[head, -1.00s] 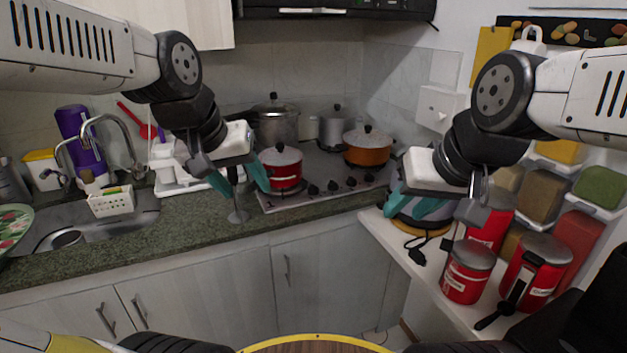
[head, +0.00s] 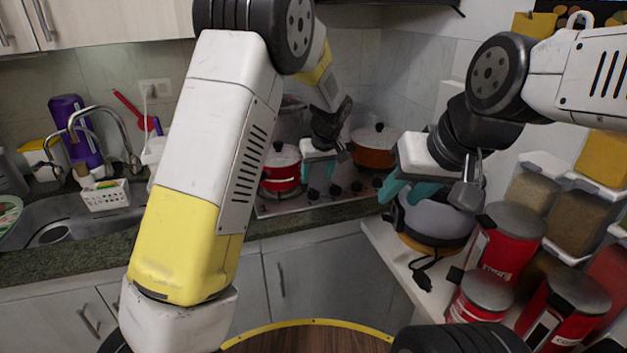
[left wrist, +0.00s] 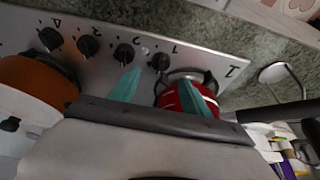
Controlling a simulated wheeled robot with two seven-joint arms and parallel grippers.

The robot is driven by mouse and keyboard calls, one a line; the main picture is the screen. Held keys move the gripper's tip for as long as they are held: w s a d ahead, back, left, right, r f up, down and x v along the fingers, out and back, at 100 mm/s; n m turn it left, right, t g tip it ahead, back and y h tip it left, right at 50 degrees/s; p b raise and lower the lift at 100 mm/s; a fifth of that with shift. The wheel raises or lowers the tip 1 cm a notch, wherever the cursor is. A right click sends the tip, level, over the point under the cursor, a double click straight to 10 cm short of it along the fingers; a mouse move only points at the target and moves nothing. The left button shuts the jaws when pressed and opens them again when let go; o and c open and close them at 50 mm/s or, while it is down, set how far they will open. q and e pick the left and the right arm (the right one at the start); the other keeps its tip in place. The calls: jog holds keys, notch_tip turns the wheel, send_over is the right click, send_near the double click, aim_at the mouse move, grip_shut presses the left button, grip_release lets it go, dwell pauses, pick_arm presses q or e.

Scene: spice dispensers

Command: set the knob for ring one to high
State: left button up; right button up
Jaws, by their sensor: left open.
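The hob (head: 285,208) has a row of dark knobs along its front edge. The knob for ring one (left wrist: 159,62) is the one at the end of the row nearest the red pot (head: 281,170), beside a printed 1. My left gripper (head: 318,177) is over the hob between the red pot and the orange pot. In the left wrist view its teal fingers (left wrist: 160,78) are apart, and the knob appears just past the gap between their tips. My right gripper (head: 410,192) is open and empty, over the right counter.
The orange pot (head: 375,148) stands on the hob right of my left gripper. Red canisters (head: 508,236) and a grey appliance (head: 434,220) crowd the right counter. The sink (head: 50,225) is at the left. My left forearm hides much of the counter.

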aim_at(313, 190)
pick_arm(q)
jog(key=x, duration=0.7)
jog(key=shift+a+f, duration=0.1)
jog(key=shift+f, duration=0.1)
grip_shut()
jog(key=m+h, duration=0.1)
jog(key=m, duration=0.1)
jog(key=shift+a+m, duration=0.15)
jog(key=shift+m, duration=0.15)
jog(key=shift+m+h, duration=0.4)
jog(key=shift+m, duration=0.5)
grip_release()
